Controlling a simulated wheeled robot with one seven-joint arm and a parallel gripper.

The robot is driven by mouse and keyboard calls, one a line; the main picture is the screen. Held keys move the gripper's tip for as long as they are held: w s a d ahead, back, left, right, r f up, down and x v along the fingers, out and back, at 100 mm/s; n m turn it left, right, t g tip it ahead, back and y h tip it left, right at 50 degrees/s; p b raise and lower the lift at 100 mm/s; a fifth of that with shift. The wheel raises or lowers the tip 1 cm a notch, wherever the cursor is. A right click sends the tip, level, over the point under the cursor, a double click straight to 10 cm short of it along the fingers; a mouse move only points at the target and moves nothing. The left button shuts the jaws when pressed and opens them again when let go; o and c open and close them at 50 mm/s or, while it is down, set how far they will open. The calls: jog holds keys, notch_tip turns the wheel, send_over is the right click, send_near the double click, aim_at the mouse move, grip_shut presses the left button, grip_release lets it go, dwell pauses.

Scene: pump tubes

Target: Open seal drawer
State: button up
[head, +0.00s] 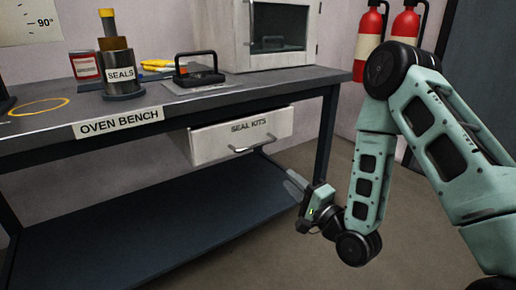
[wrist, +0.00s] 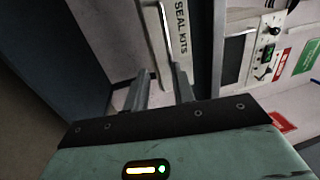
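The seal drawer (head: 240,137) is a pale box front marked SEAL KITS, under the bench top at its right end. It looks closed or nearly so; I cannot tell exactly. Its metal bar handle (head: 252,146) runs along the lower front. In the wrist view the drawer front (wrist: 182,32) stands upright with its handle (wrist: 166,38) ahead of my fingertips. My gripper (head: 293,183) is to the right of and below the handle in the head view, apart from it. In the wrist view my gripper (wrist: 160,72) has its two fingers spread, with nothing held between them.
The oven bench (head: 60,140) has a dark lower shelf (head: 150,225) and a leg (head: 326,135) right of the drawer. A white oven (head: 235,40), a SEALS canister (head: 121,75) and a black-handled tool (head: 198,70) stand on top. Open floor lies in front.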

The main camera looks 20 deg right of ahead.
aim_at(259, 146)
jog(key=x, duration=0.5)
jog(key=r+b+x, duration=0.1)
jog(key=x, duration=1)
jog(key=shift+r, duration=0.15)
grip_shut()
